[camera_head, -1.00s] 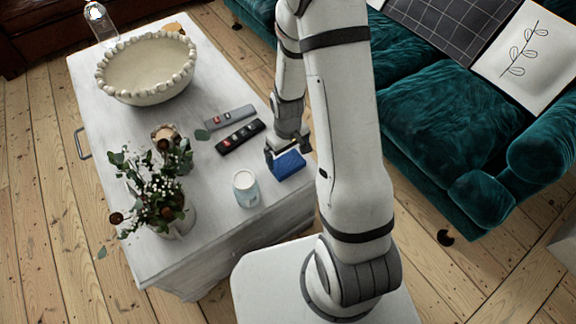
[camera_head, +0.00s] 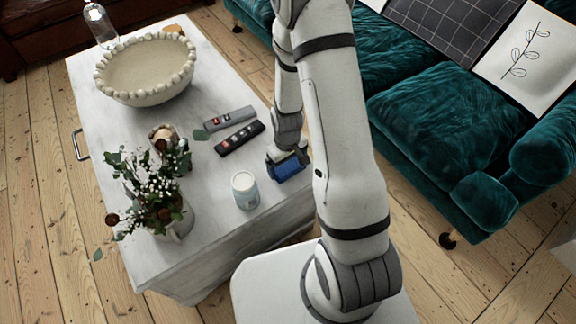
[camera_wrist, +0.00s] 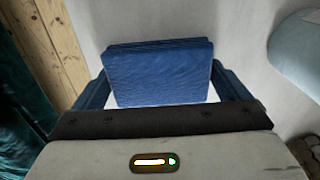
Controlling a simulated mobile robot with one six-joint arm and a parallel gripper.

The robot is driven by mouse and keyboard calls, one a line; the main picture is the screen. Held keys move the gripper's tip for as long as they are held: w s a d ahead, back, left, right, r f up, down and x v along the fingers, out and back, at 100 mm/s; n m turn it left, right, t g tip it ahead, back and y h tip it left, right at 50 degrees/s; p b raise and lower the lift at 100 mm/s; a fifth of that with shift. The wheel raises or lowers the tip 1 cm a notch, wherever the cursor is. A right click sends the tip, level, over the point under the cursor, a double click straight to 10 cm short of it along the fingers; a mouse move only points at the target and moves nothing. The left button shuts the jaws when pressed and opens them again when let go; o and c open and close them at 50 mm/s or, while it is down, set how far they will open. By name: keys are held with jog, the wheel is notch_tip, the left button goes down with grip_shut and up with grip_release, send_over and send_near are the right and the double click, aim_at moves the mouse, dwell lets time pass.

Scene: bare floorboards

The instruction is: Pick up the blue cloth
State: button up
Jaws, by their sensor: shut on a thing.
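The blue cloth (camera_head: 289,166) is a small folded pad at the right edge of the white table (camera_head: 225,88). My gripper (camera_head: 287,160) points down over it, and its jaws are shut on the cloth. In the wrist view the cloth (camera_wrist: 158,74) fills the space between the two dark blue fingers of my gripper (camera_wrist: 160,88). Whether the cloth still touches the tabletop is hard to tell. Part of it is hidden by my gripper in the head view.
A flower vase (camera_head: 176,222), beaded bowl (camera_head: 147,72) and glass bottle (camera_head: 100,25) also stand there. A teal sofa (camera_head: 440,110) is at right.

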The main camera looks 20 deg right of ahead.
aim_at(288, 164)
notch_tip(288, 164, up, 10)
jog(key=p, duration=0.2)
dwell(0.4)
